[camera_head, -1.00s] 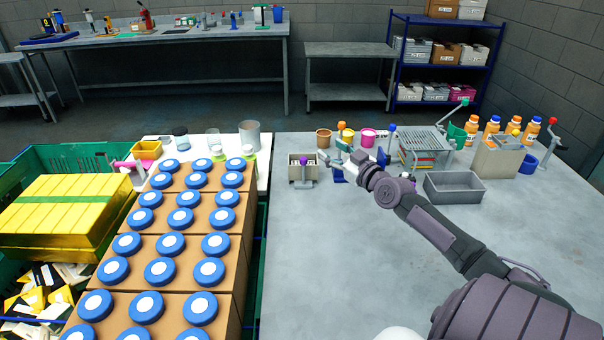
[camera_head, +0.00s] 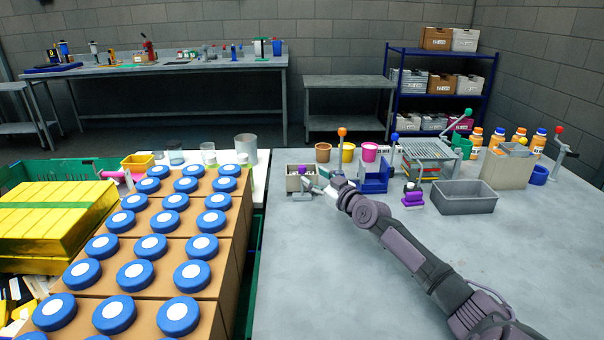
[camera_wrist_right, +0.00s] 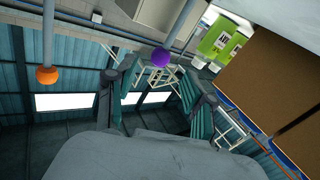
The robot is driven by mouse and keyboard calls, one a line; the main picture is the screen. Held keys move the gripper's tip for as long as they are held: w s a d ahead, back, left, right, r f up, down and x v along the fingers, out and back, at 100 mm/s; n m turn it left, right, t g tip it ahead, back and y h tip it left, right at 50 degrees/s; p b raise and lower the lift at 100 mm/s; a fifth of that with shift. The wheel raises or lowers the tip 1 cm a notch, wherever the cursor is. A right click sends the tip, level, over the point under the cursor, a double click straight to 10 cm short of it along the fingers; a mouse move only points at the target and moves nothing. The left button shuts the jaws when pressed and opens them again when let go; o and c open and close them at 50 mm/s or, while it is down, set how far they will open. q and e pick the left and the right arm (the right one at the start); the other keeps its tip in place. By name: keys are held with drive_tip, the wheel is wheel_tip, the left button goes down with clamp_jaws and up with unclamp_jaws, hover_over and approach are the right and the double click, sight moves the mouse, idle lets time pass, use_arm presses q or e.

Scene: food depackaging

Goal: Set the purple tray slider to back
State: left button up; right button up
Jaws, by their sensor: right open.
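The purple-knobbed slider (camera_head: 302,170) stands at a small beige tray (camera_head: 291,184) on the left part of the grey table. My right gripper (camera_head: 318,184) is beside it, just to its right and low, with its fingers pointing left. In the right wrist view the purple knob (camera_wrist_right: 161,57) on its grey rod shows beyond the open, teal-padded fingers (camera_wrist_right: 160,88). It lies across the gap in the picture; I cannot tell whether they touch. Nothing is held. The slider's lower part is partly hidden by the gripper. My left gripper does not show.
An orange-knobbed lever (camera_head: 342,132) stands close behind my right gripper; its ball also shows in the wrist view (camera_wrist_right: 47,75). A blue holder (camera_head: 376,182), a purple-and-black item (camera_head: 412,197) and a grey bin (camera_head: 464,200) are to the right. The table's front (camera_head: 330,270) is clear.

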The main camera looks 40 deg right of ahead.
sight(305, 171)
drive_tip(key=w, duration=0.1)
drive_tip(key=w+b, duration=0.1)
drive_tip(key=w, duration=0.1)
drive_tip(key=w+b, duration=0.1)
drive_tip(key=w, duration=0.1)
drive_tip(key=shift+w+d+f, duration=0.1)
drive_tip(key=shift+w+d, duration=0.05)
drive_tip(key=shift+d, duration=0.15)
drive_tip(key=shift+w+b, duration=0.4)
drive_tip(key=shift+w, duration=0.4)
clamp_jaws()
drive_tip(key=shift+s, duration=0.1)
